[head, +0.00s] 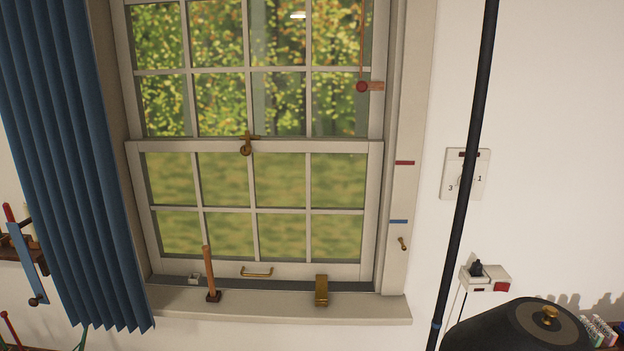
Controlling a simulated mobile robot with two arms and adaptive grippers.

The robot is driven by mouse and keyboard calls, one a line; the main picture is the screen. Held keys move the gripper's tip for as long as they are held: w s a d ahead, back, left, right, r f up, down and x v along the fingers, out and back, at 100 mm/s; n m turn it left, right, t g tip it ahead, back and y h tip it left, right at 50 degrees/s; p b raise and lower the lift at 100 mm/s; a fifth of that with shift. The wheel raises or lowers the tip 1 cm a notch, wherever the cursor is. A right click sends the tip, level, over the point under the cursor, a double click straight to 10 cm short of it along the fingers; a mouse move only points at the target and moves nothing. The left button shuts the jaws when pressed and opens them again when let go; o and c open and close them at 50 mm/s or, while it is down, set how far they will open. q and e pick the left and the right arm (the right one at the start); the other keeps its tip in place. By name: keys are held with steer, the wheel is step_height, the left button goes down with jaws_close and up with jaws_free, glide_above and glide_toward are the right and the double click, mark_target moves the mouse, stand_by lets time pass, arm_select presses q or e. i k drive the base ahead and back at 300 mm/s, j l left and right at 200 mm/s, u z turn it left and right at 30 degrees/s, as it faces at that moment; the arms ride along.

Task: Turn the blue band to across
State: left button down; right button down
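Several blue things show in the head view, and I cannot tell which is the blue band. A short flat blue strip (398,221) lies level on the right window jamb, below a red strip (404,162). A long blue bar (25,258) stands steeply tilted at the left edge, with a dark round knob (36,301) at its lower end. A small blue ring (436,324) sits low on the slanting black pole (465,180). Neither gripper is in view.
A sash window has a brass catch (246,148) and a lower pull handle (257,272). Its sill (270,304) bears a wooden-handled tool (209,272) and a brass block (321,290). A blue curtain (75,170) hangs left. A dark domed object (480,330) stands lower right.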

mark_target(14, 229)
steer(key=u, duration=1.5)
